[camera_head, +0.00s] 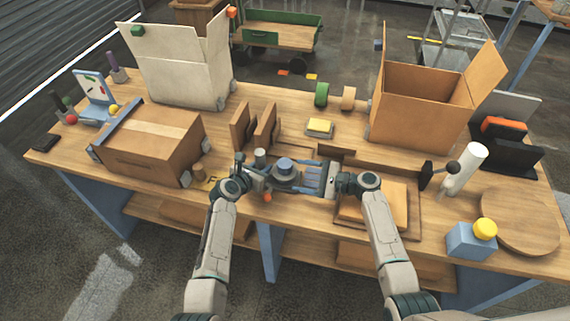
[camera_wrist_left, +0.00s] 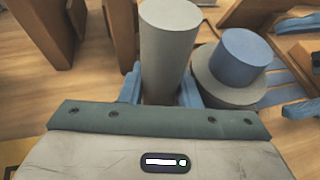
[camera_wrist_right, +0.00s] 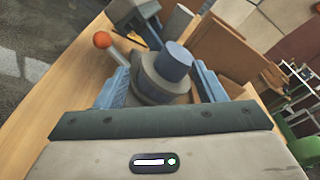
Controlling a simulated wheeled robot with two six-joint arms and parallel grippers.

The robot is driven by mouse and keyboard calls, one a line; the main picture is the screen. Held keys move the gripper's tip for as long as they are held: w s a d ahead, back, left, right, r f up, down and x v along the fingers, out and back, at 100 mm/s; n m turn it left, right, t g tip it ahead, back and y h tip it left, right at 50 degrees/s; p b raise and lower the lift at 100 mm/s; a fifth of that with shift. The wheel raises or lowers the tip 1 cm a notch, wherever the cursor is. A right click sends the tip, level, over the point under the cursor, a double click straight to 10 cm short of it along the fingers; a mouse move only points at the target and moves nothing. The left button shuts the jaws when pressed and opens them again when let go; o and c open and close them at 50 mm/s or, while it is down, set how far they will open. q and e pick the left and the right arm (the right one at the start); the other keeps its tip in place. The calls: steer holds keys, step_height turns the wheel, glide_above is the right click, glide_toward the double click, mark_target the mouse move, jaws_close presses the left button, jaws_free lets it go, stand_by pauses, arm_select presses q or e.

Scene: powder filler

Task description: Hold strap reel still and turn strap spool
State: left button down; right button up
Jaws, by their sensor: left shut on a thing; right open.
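The strap reel stands at the front middle of the bench. Its upright grey post (camera_head: 260,156) is between the fingers of my left gripper (camera_wrist_left: 162,88), which is shut on it. The post also shows in the left wrist view (camera_wrist_left: 168,45). Beside the post is the strap spool, a round grey disc (camera_wrist_right: 158,84) with a blue knob (camera_wrist_right: 173,62) on top; the knob also shows in the head view (camera_head: 286,164). My right gripper (camera_wrist_right: 162,85) is open, its blue fingers on either side of the spool. Whether they touch it I cannot tell.
An orange ball-ended lever (camera_wrist_right: 102,40) sticks out by the reel. A closed carton (camera_head: 150,140) stands left and an open carton (camera_head: 415,105) at right rear. Upright brown boards (camera_head: 265,125) and a yellow-topped pad (camera_head: 320,127) are behind the reel. A wooden tray (camera_head: 350,212) lies near my right arm.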

mark_target(285, 163)
steer(key=m, duration=0.2)
steer(key=w+d+m+y, duration=0.1)
steer(key=m, duration=0.1)
steer(key=w+m, duration=0.1)
steer(key=m, duration=0.1)
steer(key=shift+d+r+m+y, duration=0.15)
steer(key=shift+d+m+y, duration=0.15)
steer(key=shift+y, duration=0.1)
steer(key=x, duration=0.7)
steer(key=shift+w+a, duration=0.1)
steer(key=shift+a, duration=0.05)
steer(key=c, duration=1)
steer(key=shift+o, duration=0.2)
steer(key=shift+t, duration=0.3)
steer(key=m+t+h, duration=0.3)
steer(key=t, duration=0.1)
steer(key=shift+a+m+t, duration=0.1)
steer(key=shift+m+t, duration=0.2)
steer(key=shift+m, duration=0.1)
steer(key=shift+m+t+h, duration=2)
steer(key=shift+h, duration=0.4)
